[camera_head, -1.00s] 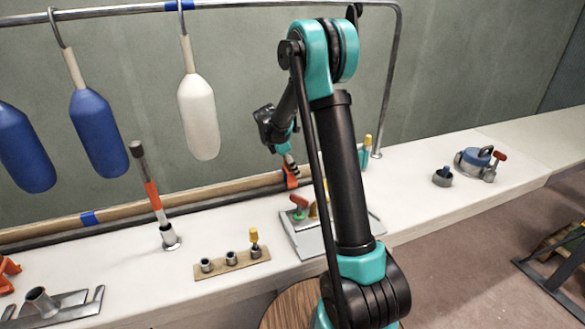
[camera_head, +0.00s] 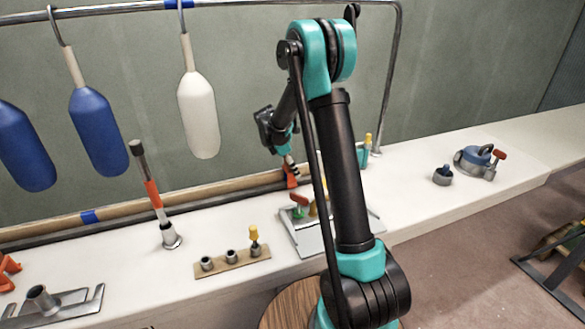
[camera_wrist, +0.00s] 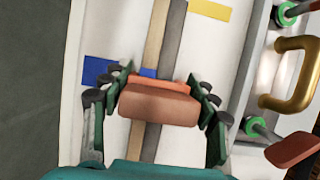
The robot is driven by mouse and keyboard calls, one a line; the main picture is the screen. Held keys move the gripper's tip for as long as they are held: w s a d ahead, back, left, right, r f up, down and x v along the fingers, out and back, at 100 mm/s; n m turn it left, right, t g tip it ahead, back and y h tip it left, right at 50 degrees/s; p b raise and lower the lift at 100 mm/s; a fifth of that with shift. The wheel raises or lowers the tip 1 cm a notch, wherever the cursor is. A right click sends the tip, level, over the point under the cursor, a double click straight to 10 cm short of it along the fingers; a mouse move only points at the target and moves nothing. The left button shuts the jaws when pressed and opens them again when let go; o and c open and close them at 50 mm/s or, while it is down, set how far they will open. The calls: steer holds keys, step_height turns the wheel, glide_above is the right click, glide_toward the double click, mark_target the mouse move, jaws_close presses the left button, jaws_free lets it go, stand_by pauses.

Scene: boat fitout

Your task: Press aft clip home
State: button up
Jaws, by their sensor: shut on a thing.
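My gripper (camera_wrist: 160,105) is shut on an orange clip (camera_wrist: 158,107), with one set of green-and-black fingers on each side of it. In the wrist view the clip lies across a wooden batten (camera_wrist: 152,35) and the darker strip beside it, close to a blue band on the batten. Whether it is seated or only resting there I cannot tell. In the head view the orange clip (camera_head: 291,180) shows below my gripper, at the batten along the wall (camera_head: 220,193). My arm hides part of the batten to the right.
A blue mark (camera_wrist: 97,70) and a yellow mark (camera_wrist: 208,10) lie beside the batten. A brass handle (camera_wrist: 303,78) is at the right. On the bench are an upright orange-banded rod (camera_head: 151,190), a socket strip (camera_head: 232,261) and a grey tray (camera_head: 303,241). Fenders (camera_head: 199,118) hang at left.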

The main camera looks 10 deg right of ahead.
steer(key=shift+f, duration=0.1)
steer(key=o, duration=1.6)
steer(key=shift+c, duration=0.2)
steer(key=w+v, duration=0.1)
steer(key=v, duration=1)
steer(key=s+d+f+m+t+y, duration=0.1)
steer(key=s+d+f+m, duration=0.1)
steer(key=s+m, duration=0.4)
steer(key=s+d+f+m+t+y, duration=0.1)
steer(key=s+m, duration=0.6)
steer(key=s, duration=1)
steer(key=s+d+f+m+t+y, duration=0.1)
steer(key=s+d+f+m+y, duration=0.1)
steer(key=s+d+f+m, duration=0.2)
steer(key=shift+s+f+m, duration=0.15)
steer(key=shift+s+m, duration=0.65)
steer(key=shift+s, duration=1.05)
steer(key=shift+s+f+m, duration=0.2)
steer(key=shift+s+m, duration=0.6)
steer(key=shift+s, duration=1.05)
